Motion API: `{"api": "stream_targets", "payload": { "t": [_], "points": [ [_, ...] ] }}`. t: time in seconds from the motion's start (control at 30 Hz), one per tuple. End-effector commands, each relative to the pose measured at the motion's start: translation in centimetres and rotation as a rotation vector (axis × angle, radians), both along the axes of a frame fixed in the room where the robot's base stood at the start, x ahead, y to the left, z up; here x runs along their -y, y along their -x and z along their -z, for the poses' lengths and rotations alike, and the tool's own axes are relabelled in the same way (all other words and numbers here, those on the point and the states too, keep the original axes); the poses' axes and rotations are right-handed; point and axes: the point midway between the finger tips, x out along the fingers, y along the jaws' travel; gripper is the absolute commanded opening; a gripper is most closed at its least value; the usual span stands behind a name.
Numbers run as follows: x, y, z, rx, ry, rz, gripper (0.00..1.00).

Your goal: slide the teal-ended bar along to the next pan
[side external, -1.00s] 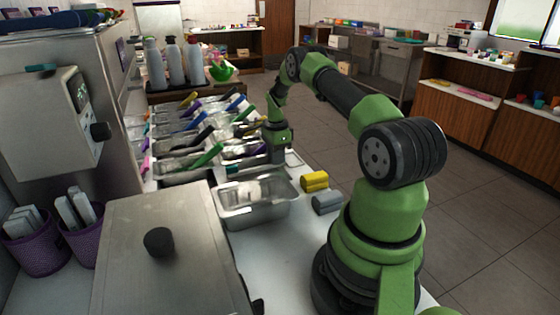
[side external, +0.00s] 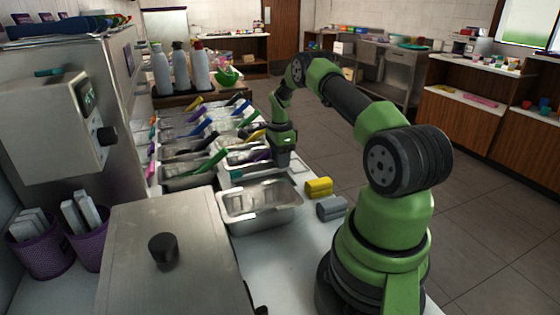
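The topping pans (side external: 180,187) stand in rows in the counter, with coloured scoop handles sticking out of them. My gripper (side external: 284,163) points down at the right edge of the pans, near the front rows, on the far side from that teal spot. Its fingers are too small and dark to tell whether they are open or hold anything.
An empty steel pan (side external: 262,221) sits in front of the rows. A lidded steel box (side external: 128,250) stands front left. Bottles (side external: 179,67) stand behind the pans.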

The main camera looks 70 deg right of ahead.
Motion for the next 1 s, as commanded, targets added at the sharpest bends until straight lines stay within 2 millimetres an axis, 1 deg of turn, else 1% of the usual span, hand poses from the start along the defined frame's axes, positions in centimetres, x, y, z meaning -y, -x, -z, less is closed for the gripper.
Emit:
{"api": "stream_targets", "payload": {
  "t": [0.03, 0.2, 0.3, 0.4, 0.57, 0.8, 0.83, 0.87, 0.9, 0.97, 1.0],
  "points": [
    [0.1, -0.1, -0.9, 0.002, 0.004, -0.001, 0.39],
    [0.1, 0.0, -4.4, 0.004, 0.004, 0.0, 0.39],
    [0.1, 0.0, -6.3, 0.004, 0.005, -0.001, 0.39],
    [0.0, 0.0, -7.7, 0.003, 0.003, 0.0, 0.39],
    [0.0, 0.0, -8.7, 0.0, 0.001, -0.001, 0.39],
    [0.0, 0.0, -8.8, 0.0, 0.001, -0.001, 0.39],
    [0.0, 0.0, -8.8, 0.0, 0.001, -0.001, 0.34],
    [0.0, 0.0, -8.8, 0.0, 0.001, -0.001, 0.27],
    [0.0, 0.1, -8.7, 0.001, 0.004, -0.001, 0.18],
    [0.1, 0.2, -8.4, 0.006, 0.013, -0.003, 0.04],
    [0.2, 0.3, -8.1, 0.011, 0.024, -0.006, 0.0]
  ]
}}
